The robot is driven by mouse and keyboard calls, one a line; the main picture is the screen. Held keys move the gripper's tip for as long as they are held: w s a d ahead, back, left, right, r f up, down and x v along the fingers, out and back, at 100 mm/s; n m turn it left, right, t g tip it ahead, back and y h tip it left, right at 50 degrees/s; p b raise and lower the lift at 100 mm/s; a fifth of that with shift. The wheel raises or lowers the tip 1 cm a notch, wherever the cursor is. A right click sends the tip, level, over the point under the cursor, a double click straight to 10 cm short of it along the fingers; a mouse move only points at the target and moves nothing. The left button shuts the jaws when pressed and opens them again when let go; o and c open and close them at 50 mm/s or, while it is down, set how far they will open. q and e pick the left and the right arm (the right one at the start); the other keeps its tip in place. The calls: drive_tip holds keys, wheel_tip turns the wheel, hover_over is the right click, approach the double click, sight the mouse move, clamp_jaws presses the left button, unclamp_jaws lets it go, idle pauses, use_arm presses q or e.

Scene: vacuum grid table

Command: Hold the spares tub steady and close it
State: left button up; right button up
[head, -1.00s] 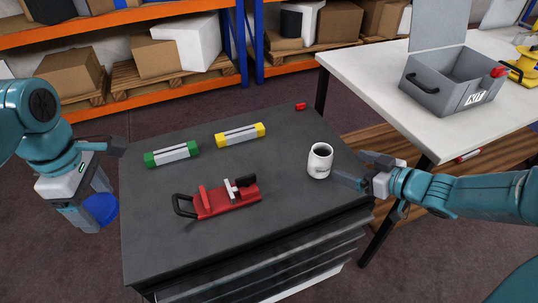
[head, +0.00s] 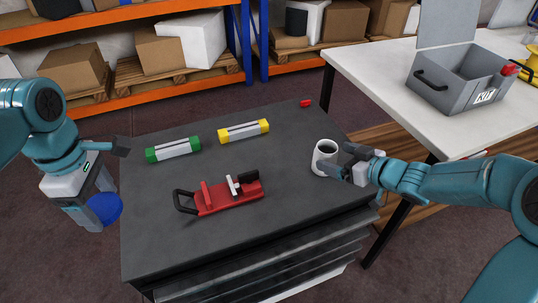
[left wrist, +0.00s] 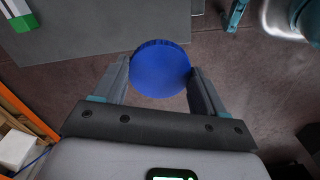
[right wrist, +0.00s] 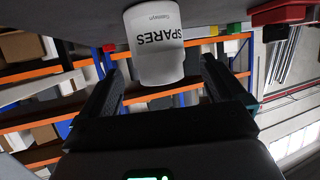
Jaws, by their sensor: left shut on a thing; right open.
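The white spares tub (head: 323,152) stands upright and open-topped near the right edge of the dark cabinet top. The right wrist view shows its SPARES label (right wrist: 158,45), upside down. My right gripper (head: 338,168) is open beside the tub. In the right wrist view the tub appears between the spread fingers, with gaps on both sides and no clear contact. My left gripper (head: 98,200) is shut on a round blue lid (left wrist: 160,68). It holds the lid off the cabinet's left edge, above the floor. The lid also shows in the head view (head: 105,208).
A red tool with a black handle (head: 228,198), a green-ended block (head: 172,150), a yellow-ended block (head: 244,131) and a small red piece (head: 306,103) lie on the cabinet top (head: 190,255). A white table (head: 385,80) with a grey KIT box (head: 440,95) stands right.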

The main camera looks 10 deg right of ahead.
sight(334, 158)
use_arm(q)
drive_tip(key=shift+s+f, duration=0.1)
use_arm(e)
drive_tip(key=shift+w+f, duration=0.1)
drive_tip(key=shift+f, duration=0.05)
use_arm(q)
drive_tip(key=shift+f+b, duration=0.7)
drive_tip(key=shift+b, duration=0.1)
use_arm(e)
drive_tip(key=x, duration=0.4)
drive_tip(key=shift+w+a+f, duration=0.1)
drive_tip(key=shift+w+f, duration=0.15)
drive_tip(key=shift+f, duration=0.15)
use_arm(q)
drive_tip(key=shift+r, duration=0.1)
use_arm(e)
drive_tip(key=shift+r, duration=0.1)
drive_tip(key=shift+w, duration=0.1)
drive_tip(key=shift+c, duration=0.6)
drive_tip(key=c, duration=0.9)
